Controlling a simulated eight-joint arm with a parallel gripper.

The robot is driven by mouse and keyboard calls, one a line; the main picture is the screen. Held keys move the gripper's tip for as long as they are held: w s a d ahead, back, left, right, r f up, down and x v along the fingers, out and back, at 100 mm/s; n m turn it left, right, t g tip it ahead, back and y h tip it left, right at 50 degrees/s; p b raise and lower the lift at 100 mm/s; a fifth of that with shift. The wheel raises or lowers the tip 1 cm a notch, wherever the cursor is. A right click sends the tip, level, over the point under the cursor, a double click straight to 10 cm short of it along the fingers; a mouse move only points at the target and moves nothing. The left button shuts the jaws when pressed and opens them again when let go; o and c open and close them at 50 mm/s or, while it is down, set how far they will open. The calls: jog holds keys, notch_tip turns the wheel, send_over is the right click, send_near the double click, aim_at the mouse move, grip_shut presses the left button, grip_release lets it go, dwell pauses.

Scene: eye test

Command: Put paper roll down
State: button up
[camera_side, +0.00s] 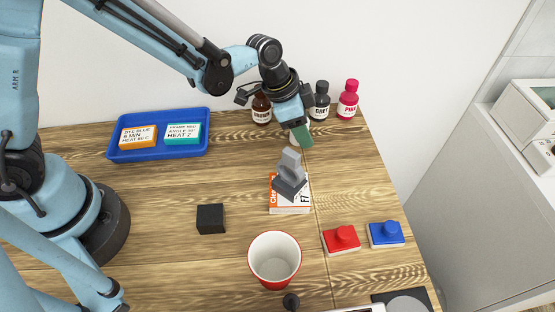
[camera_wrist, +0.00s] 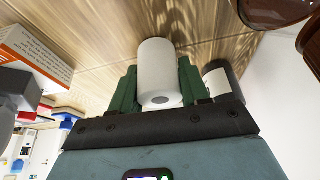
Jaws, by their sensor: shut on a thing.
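The white paper roll (camera_wrist: 158,68) is between the two green fingers of my gripper (camera_wrist: 158,88) in the wrist view, with one end facing the camera. My gripper (camera_side: 301,136) is shut on it. In the side view my gripper is at the back of the wooden table, in front of the bottles, and its green finger hides most of the roll. Only a pale sliver of the roll shows beside the finger. I cannot tell whether the roll's far end touches the table.
Brown (camera_side: 261,108), grey (camera_side: 320,101) and red (camera_side: 347,99) bottles stand close behind my gripper. A grey clamp-like object (camera_side: 290,176) is on an orange-white box (camera_side: 290,204) in front. A blue tray (camera_side: 113,151) is at left. A cup (camera_side: 275,260) stands in front.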

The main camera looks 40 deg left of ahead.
jog(key=o, duration=1.1)
jog(key=shift+f, duration=0.1)
jog(key=shift+o, duration=0.2)
jog(key=v, duration=1.2)
jog(key=s+a+r+n+t+y, duration=0.2)
jog(key=s+a+n+t+y, duration=0.1)
jog(key=s+a+n, duration=0.7)
jog(key=shift+a+r+t, duration=0.15)
jog(key=shift+a+t, duration=0.45)
jog(key=shift+a, duration=1.1)
